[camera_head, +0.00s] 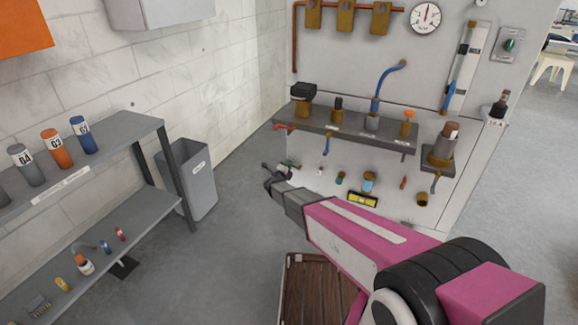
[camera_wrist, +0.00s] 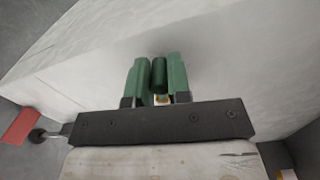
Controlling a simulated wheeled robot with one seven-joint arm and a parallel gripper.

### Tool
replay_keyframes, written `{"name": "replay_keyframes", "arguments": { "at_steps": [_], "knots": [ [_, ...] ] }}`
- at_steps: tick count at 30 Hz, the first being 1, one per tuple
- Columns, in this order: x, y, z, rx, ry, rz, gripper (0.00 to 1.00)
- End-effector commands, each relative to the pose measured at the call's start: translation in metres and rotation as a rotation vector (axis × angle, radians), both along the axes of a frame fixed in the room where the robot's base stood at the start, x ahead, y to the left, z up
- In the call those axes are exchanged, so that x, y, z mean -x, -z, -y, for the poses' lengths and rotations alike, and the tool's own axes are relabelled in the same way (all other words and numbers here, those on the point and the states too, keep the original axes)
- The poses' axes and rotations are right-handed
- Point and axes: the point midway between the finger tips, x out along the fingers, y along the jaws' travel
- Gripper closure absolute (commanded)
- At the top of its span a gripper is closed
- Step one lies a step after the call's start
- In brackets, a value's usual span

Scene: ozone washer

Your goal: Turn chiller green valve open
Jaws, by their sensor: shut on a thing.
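My gripper (camera_head: 276,172) reaches the lower left part of the white wall panel (camera_head: 450,215) in the head view. In the wrist view my gripper (camera_wrist: 159,88) has its fingers close together on either side of a dark green cylindrical piece, the green valve's handle (camera_wrist: 159,74). The fingers are shut on it. The valve's body is mostly hidden behind my gripper and fingers, and I cannot tell how far it is turned.
A grey shelf (camera_head: 345,135) with several fittings juts out above my gripper. A red-handled valve (camera_head: 284,127) is just above. A grey bin (camera_head: 188,180) stands left, beside a shelf rack (camera_head: 110,150) of labelled bottles. A wooden pallet (camera_head: 312,290) lies below my arm.

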Motion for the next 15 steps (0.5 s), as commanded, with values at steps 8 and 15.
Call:
{"name": "replay_keyframes", "arguments": {
  "at_steps": [8, 15],
  "knots": [
    [0.000, 0.008, 0.000, 0.185, 0.006, -0.062, 1.00],
    [0.000, 0.012, -0.001, 0.274, 0.005, -0.094, 1.00]
  ]
}}
